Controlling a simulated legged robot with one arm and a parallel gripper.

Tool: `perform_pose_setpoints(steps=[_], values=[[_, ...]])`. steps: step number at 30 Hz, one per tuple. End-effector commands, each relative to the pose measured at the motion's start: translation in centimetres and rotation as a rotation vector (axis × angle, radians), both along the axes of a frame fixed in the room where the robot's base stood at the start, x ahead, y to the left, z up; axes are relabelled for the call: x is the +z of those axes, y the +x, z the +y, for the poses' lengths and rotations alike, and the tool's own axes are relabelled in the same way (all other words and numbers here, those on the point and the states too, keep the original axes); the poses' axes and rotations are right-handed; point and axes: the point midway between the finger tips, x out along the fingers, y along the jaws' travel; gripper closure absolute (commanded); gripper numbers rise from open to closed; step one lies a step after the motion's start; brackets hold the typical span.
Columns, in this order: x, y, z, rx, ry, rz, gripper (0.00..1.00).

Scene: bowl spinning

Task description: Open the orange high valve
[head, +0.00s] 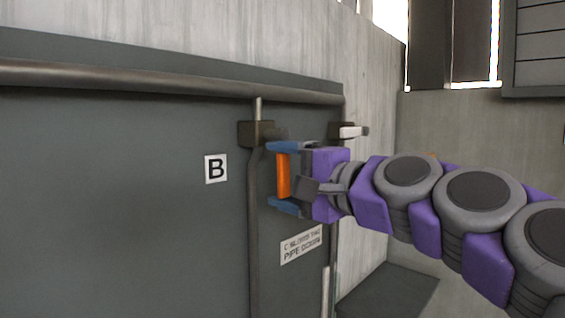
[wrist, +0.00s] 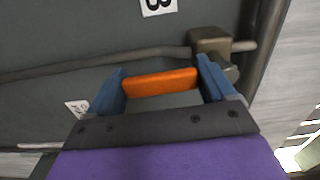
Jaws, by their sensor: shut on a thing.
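The orange valve handle (head: 283,175) hangs upright below a dark valve body (head: 257,134) on a thin vertical pipe. My gripper (head: 271,176) reaches in from the right, its blue fingers one above and one below the handle. In the wrist view the orange handle (wrist: 160,82) spans the space between the two blue fingers of my gripper (wrist: 162,66), with its ends against them. The valve body (wrist: 210,40) is by the right finger there. The joint between handle and valve body is partly hidden by the upper finger in the head view.
A second valve with a white handle (head: 352,131) is just right of and behind my gripper. A thick pipe (head: 150,80) runs along the top of the grey panel (head: 120,200). The panel bears a "B" label (head: 216,168) and a lettered sign (head: 301,244).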

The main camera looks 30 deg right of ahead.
Motion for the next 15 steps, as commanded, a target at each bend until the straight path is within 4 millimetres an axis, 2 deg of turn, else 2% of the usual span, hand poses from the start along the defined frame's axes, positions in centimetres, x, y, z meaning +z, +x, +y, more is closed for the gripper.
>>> perform_pose_setpoints(steps=[15], values=[[-0.49,-0.09,0.3,0.005,0.041,0.025,0.71]])
